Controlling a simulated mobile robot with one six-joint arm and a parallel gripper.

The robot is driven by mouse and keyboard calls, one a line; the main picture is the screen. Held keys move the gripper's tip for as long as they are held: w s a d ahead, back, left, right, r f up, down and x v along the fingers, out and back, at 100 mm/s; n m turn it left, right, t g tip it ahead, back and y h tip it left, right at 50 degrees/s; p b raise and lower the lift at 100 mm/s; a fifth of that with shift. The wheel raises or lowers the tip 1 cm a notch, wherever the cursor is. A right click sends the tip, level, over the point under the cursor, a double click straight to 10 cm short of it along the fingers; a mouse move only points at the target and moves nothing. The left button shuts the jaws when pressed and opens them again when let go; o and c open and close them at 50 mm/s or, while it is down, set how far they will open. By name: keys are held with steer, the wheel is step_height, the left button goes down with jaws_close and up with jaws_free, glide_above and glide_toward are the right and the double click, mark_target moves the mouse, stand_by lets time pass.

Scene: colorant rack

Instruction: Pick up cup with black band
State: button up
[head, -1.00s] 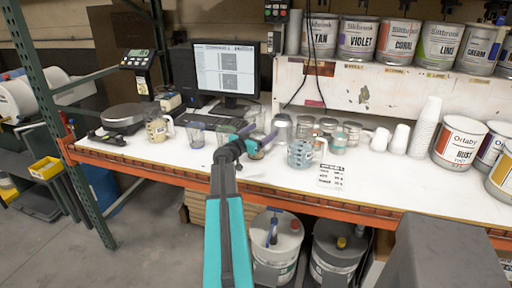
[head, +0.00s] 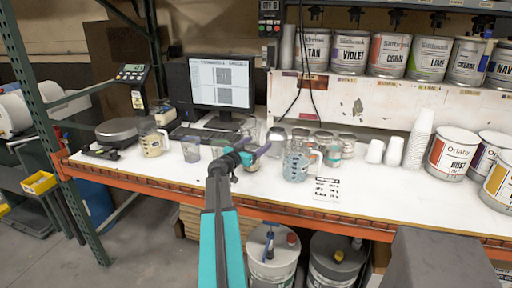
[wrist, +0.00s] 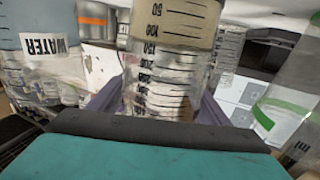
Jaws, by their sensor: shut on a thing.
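My gripper (head: 250,155) is over the white bench in the head view, between a clear cup (head: 190,151) on its left and a blue-filled cup (head: 297,162) on its right. In the wrist view its purple fingers (wrist: 160,105) are shut around a clear graduated cup (wrist: 172,65) with black scale marks and beige contents. I cannot make out a black band on it; the dark palm covers part of it. In the head view the held cup is mostly hidden by the gripper.
In the wrist view a WATER-labelled cup (wrist: 38,48) is close on the left and a green-banded cup (wrist: 285,108) on the right. A beige-filled cup (head: 153,142) stands further left on the bench.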

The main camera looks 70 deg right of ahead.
step_height(320, 180, up, 9)
steer(key=b, duration=0.2)
stand_by(1.0)
steer(key=shift+r, duration=0.2)
stand_by(0.9)
